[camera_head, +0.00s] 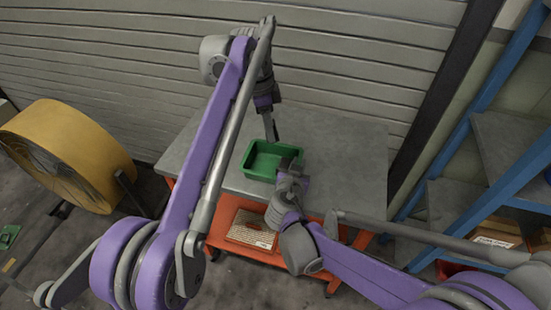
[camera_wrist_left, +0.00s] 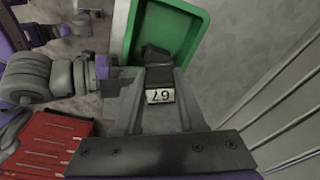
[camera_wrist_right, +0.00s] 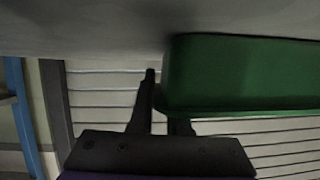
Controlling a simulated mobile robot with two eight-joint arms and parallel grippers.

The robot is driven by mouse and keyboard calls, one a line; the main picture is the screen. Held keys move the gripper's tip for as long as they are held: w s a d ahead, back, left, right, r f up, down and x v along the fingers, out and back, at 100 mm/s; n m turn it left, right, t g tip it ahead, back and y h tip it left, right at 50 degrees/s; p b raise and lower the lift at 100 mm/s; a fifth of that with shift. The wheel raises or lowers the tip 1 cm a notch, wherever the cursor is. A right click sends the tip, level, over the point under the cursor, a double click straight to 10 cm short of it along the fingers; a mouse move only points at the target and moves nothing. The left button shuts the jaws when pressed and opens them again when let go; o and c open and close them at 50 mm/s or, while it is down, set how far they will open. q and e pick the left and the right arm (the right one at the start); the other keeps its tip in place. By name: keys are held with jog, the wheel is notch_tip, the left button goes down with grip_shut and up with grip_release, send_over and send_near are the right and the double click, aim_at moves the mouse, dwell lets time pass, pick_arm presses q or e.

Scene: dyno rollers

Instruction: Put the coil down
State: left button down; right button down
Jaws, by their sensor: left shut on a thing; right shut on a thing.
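My left gripper (camera_head: 271,138) points down over the green bin (camera_head: 256,174) on the grey-topped cart. In the left wrist view it is shut on a dark block with a white number label, apparently the coil (camera_wrist_left: 160,96); the green bin (camera_wrist_left: 196,45) lies just beyond it. I cannot tell whether the block touches the bin. My right gripper (camera_head: 291,163) is at the bin's right side. In the right wrist view its jaws (camera_wrist_right: 162,98) are shut on the wall of the green bin (camera_wrist_right: 240,75), with one finger partly hidden behind it.
The cart's grey top (camera_head: 345,150) is clear to the right of the bin. Its orange lower shelf holds a shallow box (camera_head: 250,230). A yellow drum fan (camera_head: 95,150) stands left, a blue-framed shelf (camera_head: 490,110) right, and a grey shutter (camera_head: 340,60) behind.

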pick_arm(q)
jog(key=m, duration=0.2)
jog(key=f+m+y, duration=0.1)
jog(key=m, duration=0.1)
jog(key=shift+w+d+f, duration=0.15)
jog(key=shift+d+f, duration=0.05)
jog(key=shift+f+m+y, duration=0.3)
jog(key=shift+f+m, duration=0.05)
jog(key=shift+m, duration=0.15)
send_over(271, 168)
notch_tip(271, 168, down, 9)
jog(key=shift+f, duration=0.2)
jog(key=shift+f, duration=0.15)
jog(key=c, duration=0.5)
grip_release()
notch_tip(271, 168, up, 12)
jog(key=shift+r, duration=0.2)
